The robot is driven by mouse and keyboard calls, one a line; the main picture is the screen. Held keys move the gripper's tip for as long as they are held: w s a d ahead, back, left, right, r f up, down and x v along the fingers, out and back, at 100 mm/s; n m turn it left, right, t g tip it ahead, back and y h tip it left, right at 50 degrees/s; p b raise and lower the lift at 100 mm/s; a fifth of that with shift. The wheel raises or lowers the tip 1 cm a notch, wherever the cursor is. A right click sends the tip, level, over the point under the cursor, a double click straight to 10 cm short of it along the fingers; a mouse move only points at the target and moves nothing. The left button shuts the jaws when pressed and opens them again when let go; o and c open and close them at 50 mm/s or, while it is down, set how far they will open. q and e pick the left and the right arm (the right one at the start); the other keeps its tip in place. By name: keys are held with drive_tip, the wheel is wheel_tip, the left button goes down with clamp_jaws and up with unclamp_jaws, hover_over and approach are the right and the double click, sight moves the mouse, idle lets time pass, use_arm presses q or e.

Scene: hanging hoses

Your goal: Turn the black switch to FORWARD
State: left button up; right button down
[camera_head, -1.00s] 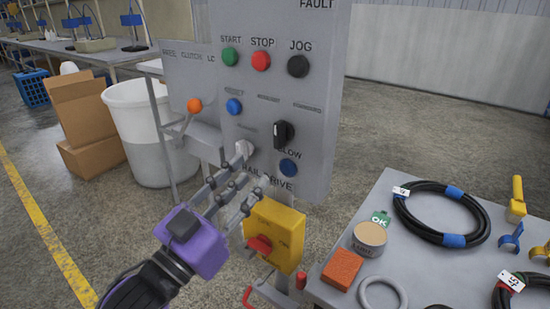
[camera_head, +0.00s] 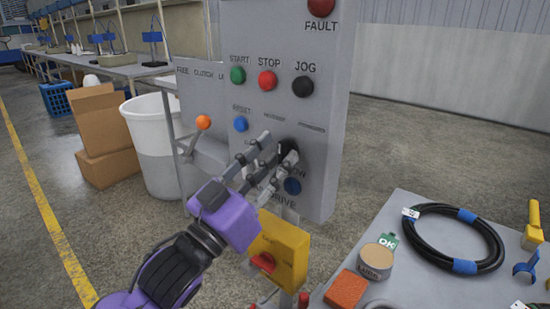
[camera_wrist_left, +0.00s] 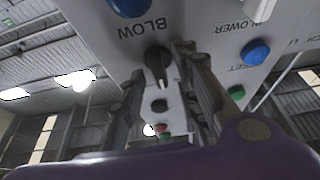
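The black switch (camera_head: 286,147) is a rotary knob on the grey control panel (camera_head: 318,190), below the START, STOP and JOG buttons. In the left wrist view, which sees the panel upside down, the knob (camera_wrist_left: 158,66) shows with its handle roughly upright in the picture. My left gripper (camera_head: 276,147), on a purple wrist, has its fingers at the panel, one on each side of the knob. The fingers (camera_wrist_left: 160,62) are apart with the knob between them; I cannot tell whether they touch it. They partly hide the knob and the nearby lettering in the head view. My right gripper is not in view.
A blue button (camera_head: 292,186) sits just below the switch and another blue button (camera_head: 240,124) to its upper left. An orange-knobbed lever (camera_head: 203,122) is further left.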

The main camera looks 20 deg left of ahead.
use_arm(q)
drive_tip(key=shift+w, duration=0.1)
clamp_jaws()
drive_tip(key=shift+r+m, duration=0.1)
drive_tip(key=shift+m, duration=0.2)
drive_tip(key=shift+r+m+g+h+p, duration=0.1)
drive_tip(key=shift+m+g+h+p, duration=0.3)
drive_tip(key=shift+m+h+p, duration=0.6)
drive_tip(key=m+p, duration=0.1)
drive_tip(key=m, duration=0.1)
drive_tip(key=m+g+h+p, duration=0.1)
drive_tip(key=m, duration=0.2)
drive_tip(key=shift+g+h, duration=0.3)
drive_tip(key=m+p, duration=0.1)
drive_tip(key=m, duration=0.2)
drive_tip(key=shift+g+h+p, duration=0.3)
drive_tip(key=shift+g, duration=0.1)
drive_tip(key=shift+m+g+p, duration=0.4)
drive_tip(key=shift+m, duration=0.5)
drive_tip(key=shift+m+h, duration=0.3)
